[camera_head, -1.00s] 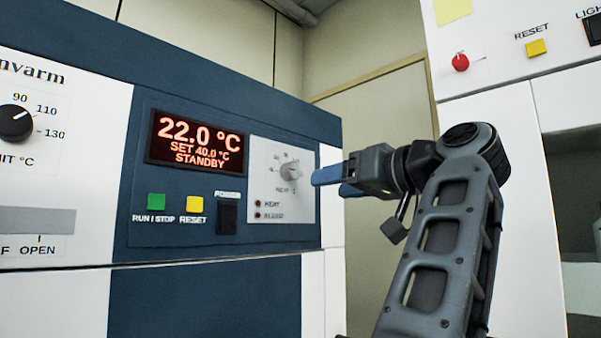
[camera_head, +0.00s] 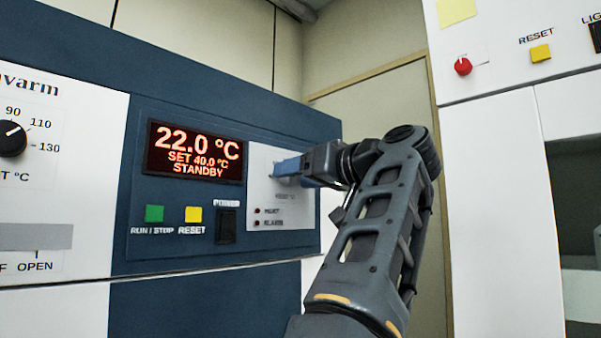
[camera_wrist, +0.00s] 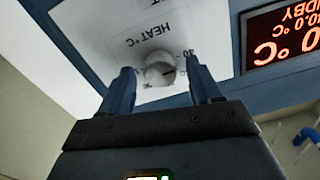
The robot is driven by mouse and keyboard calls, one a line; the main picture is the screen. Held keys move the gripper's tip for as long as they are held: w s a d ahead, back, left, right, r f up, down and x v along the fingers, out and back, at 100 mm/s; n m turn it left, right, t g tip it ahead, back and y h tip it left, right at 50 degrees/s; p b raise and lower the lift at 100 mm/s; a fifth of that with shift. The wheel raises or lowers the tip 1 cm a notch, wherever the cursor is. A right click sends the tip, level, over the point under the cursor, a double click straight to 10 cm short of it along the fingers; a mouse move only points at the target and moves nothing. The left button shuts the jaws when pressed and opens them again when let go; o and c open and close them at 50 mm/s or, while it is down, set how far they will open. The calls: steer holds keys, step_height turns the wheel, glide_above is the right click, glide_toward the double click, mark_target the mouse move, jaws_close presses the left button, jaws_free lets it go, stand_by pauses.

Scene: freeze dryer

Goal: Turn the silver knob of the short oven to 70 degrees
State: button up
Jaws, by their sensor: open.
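The silver knob (camera_wrist: 159,74) sits on a white HEAT °C dial plate (camera_head: 268,213) on the blue front of the oven (camera_head: 180,100). In the wrist view the knob lies between the two blue fingers of my gripper (camera_wrist: 162,85), with a gap on each side. My gripper (camera_head: 284,167) is open at the plate in the head view and hides the knob there. The display (camera_head: 194,152) reads 22.0 °C, SET 40.0 °C, STANDBY.
Below the display are a green RUN/STOP button (camera_head: 154,213), a yellow RESET button (camera_head: 193,214) and a black power switch (camera_head: 227,225). A black knob (camera_head: 12,140) is at the left. A white cabinet (camera_head: 490,150) with a red knob (camera_head: 463,66) stands at the right.

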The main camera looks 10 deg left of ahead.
steer(key=shift+c, duration=0.3)
steer(key=c, duration=1)
steer(key=shift+m, duration=0.4)
steer(key=shift+w+d+m+p, duration=0.1)
steer(key=shift+m+p, duration=0.8)
steer(key=shift+m, duration=2.25)
steer(key=shift+d+m+p, duration=0.1)
steer(key=shift+m+p, duration=0.8)
steer(key=shift+m, duration=2.25)
